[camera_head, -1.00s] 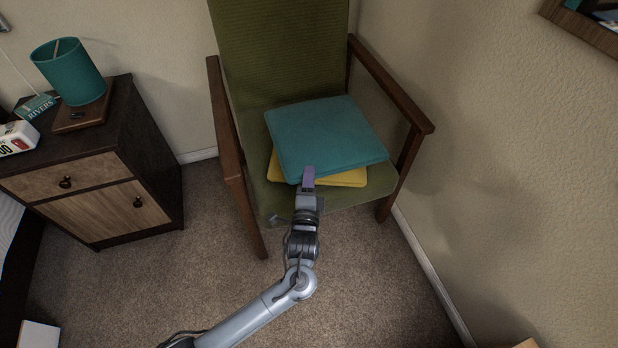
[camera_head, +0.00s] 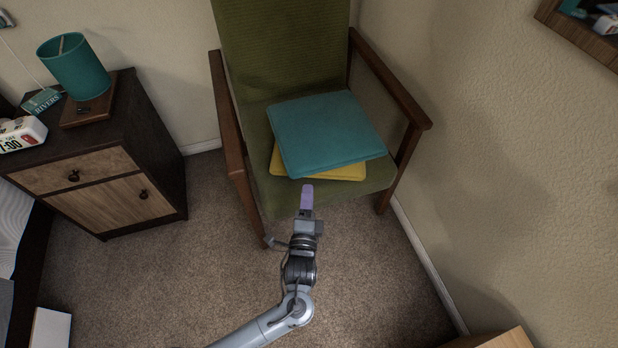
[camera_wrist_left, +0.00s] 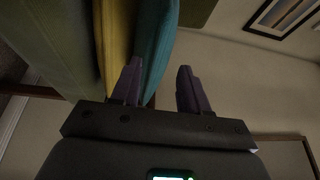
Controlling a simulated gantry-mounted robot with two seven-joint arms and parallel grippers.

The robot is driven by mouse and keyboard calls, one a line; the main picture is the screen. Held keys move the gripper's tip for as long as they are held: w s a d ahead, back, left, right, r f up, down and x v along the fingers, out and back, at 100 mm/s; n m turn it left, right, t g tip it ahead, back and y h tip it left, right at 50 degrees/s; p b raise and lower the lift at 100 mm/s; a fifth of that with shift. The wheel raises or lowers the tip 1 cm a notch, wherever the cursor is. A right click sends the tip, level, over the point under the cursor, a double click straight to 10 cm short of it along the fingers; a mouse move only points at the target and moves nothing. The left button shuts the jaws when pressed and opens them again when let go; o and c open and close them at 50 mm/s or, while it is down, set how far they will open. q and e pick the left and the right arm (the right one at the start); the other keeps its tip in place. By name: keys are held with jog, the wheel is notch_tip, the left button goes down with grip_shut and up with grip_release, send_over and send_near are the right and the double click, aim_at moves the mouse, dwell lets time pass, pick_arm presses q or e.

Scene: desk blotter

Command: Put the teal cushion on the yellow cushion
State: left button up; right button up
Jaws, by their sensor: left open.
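The teal cushion (camera_head: 325,132) lies on top of the yellow cushion (camera_head: 347,172) on the seat of the green chair (camera_head: 269,196). It covers most of the yellow cushion, whose front edge and left corner show below it. My left gripper (camera_head: 307,192) is open and empty, just in front of the cushions and apart from them. In the left wrist view, the open purple fingers (camera_wrist_left: 158,90) show near the edges of the teal cushion (camera_wrist_left: 157,45) and the yellow cushion (camera_wrist_left: 115,45), with nothing between them. My right gripper is not in view.
The chair's wooden armrests (camera_head: 391,78) flank the seat. A nightstand (camera_head: 105,170) with a teal lamp (camera_head: 76,66) and a clock (camera_head: 22,134) stands at left. Carpet (camera_head: 215,265) is clear in front of the chair. A wall is at right.

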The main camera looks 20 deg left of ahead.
pick_arm(q)
jog(key=s+f+n+g+h+p, duration=0.1)
jog(key=s+f+n+g+h, duration=0.25)
jog(key=s, duration=0.25)
jog(key=s+f+n+g+h, duration=0.2)
jog(key=s+n+g+h, duration=0.15)
jog(key=s, duration=0.25)
jog(key=s+a+r+n+g, duration=0.1)
jog(key=s+a+n+g, duration=0.1)
jog(key=s, duration=0.5)
jog(key=s+a+r+n+g+y, duration=0.1)
jog(key=s+a+n+g, duration=0.2)
jog(key=s+g, duration=0.2)
jog(key=shift+s+r, duration=0.3)
jog(key=shift+s, duration=0.95)
jog(key=shift+r, duration=0.1)
notch_tip(320, 180, up, 57)
jog(key=p, duration=5.7)
jog(key=shift+r, duration=0.1)
